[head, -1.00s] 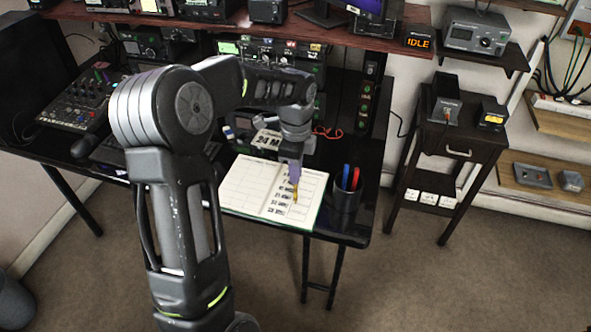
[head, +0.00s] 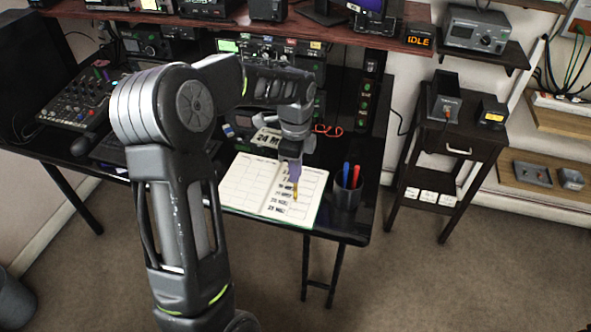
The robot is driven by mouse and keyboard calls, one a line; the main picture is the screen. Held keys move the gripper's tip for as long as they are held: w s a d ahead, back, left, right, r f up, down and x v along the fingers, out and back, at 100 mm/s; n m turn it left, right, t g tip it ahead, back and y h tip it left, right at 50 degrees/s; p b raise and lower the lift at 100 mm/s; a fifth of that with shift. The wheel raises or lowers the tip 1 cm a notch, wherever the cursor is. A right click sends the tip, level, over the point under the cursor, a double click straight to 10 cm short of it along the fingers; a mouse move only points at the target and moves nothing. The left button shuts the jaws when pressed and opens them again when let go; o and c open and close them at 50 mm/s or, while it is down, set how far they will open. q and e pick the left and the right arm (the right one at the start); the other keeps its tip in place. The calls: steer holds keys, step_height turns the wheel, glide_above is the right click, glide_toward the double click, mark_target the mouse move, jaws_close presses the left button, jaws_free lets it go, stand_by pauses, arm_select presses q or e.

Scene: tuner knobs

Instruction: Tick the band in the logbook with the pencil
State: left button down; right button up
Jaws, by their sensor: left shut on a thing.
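The open logbook (head: 243,184) lies on the black desk, with blank grid cells on its left page and a column of printed band labels on its right page. My left gripper (head: 294,172) is above the right page, shut on the yellow pencil (head: 295,190). The pencil points down at the right page, beside the label column. Whether its tip touches the paper is too small to tell. The gripper hides the upper part of the right page. My right gripper is not in view.
A dark pen cup (head: 347,192) with a red and a blue pen stands close to the right of the logbook. A card reading "24 M" (head: 266,138) is behind the book. Radio gear lines the desk's back, and a mixer (head: 75,100) sits at left.

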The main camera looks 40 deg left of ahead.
arm_select(q)
steer(key=shift+f+b, duration=0.3)
steer(key=shift+f, duration=0.2)
stand_by(0.8)
steer(key=shift+s+d, duration=0.25)
steer(key=shift+d, duration=0.2)
stand_by(1.1)
steer(key=shift+w+d+p, duration=0.6)
steer(key=shift+w+d, duration=0.1)
steer(key=shift+w, duration=0.2)
stand_by(2.2)
steer(key=shift+r+p, duration=2.3)
steer(key=shift+r, duration=0.7)
